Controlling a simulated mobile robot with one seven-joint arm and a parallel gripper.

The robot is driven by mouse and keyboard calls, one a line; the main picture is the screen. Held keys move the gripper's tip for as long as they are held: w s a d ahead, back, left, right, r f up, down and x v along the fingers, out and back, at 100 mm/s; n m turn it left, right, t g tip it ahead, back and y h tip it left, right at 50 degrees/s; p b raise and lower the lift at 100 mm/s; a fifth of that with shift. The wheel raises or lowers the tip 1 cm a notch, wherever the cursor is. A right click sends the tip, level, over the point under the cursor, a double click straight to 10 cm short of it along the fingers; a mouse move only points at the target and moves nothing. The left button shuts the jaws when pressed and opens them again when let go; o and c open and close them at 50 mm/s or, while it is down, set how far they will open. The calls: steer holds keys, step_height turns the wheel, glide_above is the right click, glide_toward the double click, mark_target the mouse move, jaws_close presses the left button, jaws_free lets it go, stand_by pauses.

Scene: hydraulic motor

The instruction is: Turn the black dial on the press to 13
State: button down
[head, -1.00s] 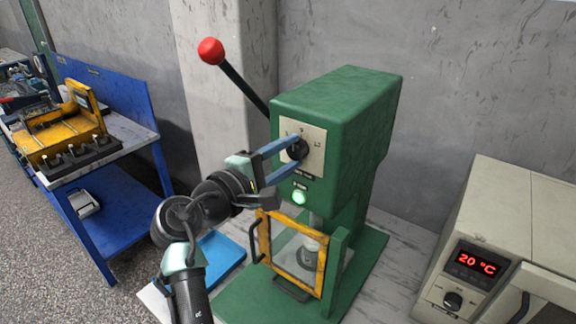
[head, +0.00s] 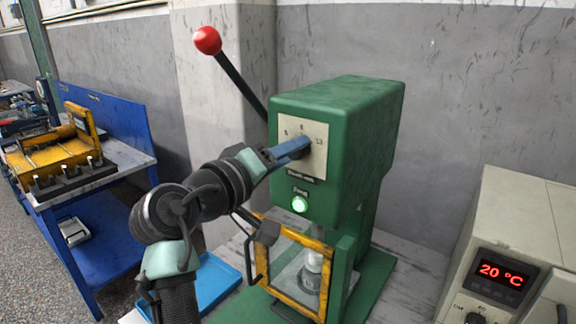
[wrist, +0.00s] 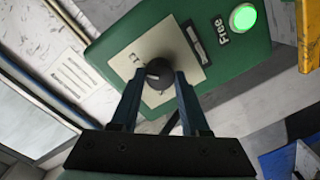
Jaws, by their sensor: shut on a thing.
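The green press (head: 345,120) stands at the centre of the head view. Its light dial plate (head: 316,132) carries small marks; the right one looks like 13, the others are hard to read. The black dial (wrist: 158,72) sits on the plate and shows between my fingers in the wrist view. My gripper (wrist: 157,76) has its two blue fingers on either side of the dial, shut on it. In the head view my gripper (head: 303,146) reaches the plate from the left and hides most of the dial. The dial's pointer direction is not clear.
A green lit button (head: 299,204) sits below the plate, and a yellow-framed guard (head: 265,268) below that. A red-knobbed lever (head: 207,40) rises at the press's left. A beige oven reading 20 °C (head: 525,225) stands right. A blue bench (head: 125,120) is at left.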

steer(key=shift+f+m+b, duration=0.15)
steer(key=shift+m+b, duration=0.45)
steer(key=shift+m, duration=0.2)
steer(key=shift+c, duration=2)
jaws_free()
steer(key=shift+s, duration=0.1)
steer(key=b+v, duration=0.2)
steer(key=v, duration=1)
steer(key=shift+s+a, duration=0.15)
steer(key=shift+s, duration=0.25)
